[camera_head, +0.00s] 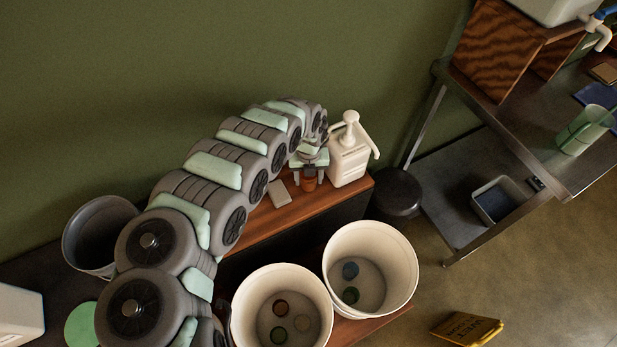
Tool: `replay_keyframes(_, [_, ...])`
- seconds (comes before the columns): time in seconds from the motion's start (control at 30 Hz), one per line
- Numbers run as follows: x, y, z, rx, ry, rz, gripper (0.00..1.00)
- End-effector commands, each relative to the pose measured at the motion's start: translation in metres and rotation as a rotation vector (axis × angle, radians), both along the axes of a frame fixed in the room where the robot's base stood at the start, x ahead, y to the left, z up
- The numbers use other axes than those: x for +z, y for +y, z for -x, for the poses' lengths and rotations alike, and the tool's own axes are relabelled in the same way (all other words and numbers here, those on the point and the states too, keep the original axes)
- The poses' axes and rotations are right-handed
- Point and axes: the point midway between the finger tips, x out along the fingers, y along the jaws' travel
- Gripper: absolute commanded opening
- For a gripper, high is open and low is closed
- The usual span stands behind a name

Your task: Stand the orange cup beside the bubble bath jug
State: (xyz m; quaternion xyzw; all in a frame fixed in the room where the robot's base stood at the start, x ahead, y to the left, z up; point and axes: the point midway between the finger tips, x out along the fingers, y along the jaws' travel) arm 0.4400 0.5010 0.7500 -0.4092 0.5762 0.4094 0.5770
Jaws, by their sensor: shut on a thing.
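The orange cup (310,183) is small and stands upright at the end of the brown wooden shelf. My gripper (310,170) is shut on it, with the fingers pointing down around the cup. The bubble bath jug (349,163) is white with a pump top and a handle, and it stands just to the right of the cup. A narrow gap seems to lie between them. Whether the cup's base touches the shelf is hard to tell. My arm hides part of the shelf to the left.
A small grey block (279,194) lies left of the cup. Two white buckets (372,235) (262,285) with coloured discs inside stand in front, lower down. A grey bucket (88,226) is at left. A dark round stool (397,192) and a metal table (550,150) are at right.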

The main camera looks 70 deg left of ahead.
Motion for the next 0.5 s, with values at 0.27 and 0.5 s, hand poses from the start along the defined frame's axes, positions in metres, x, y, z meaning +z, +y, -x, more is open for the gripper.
replay_keyframes(0.27, [-0.0029, 0.0003, 0.0004, 0.000, 0.000, 0.000, 0.60])
replay_keyframes(0.5, [-0.0028, -0.0001, 0.0003, 0.000, 0.000, 0.001, 0.74])
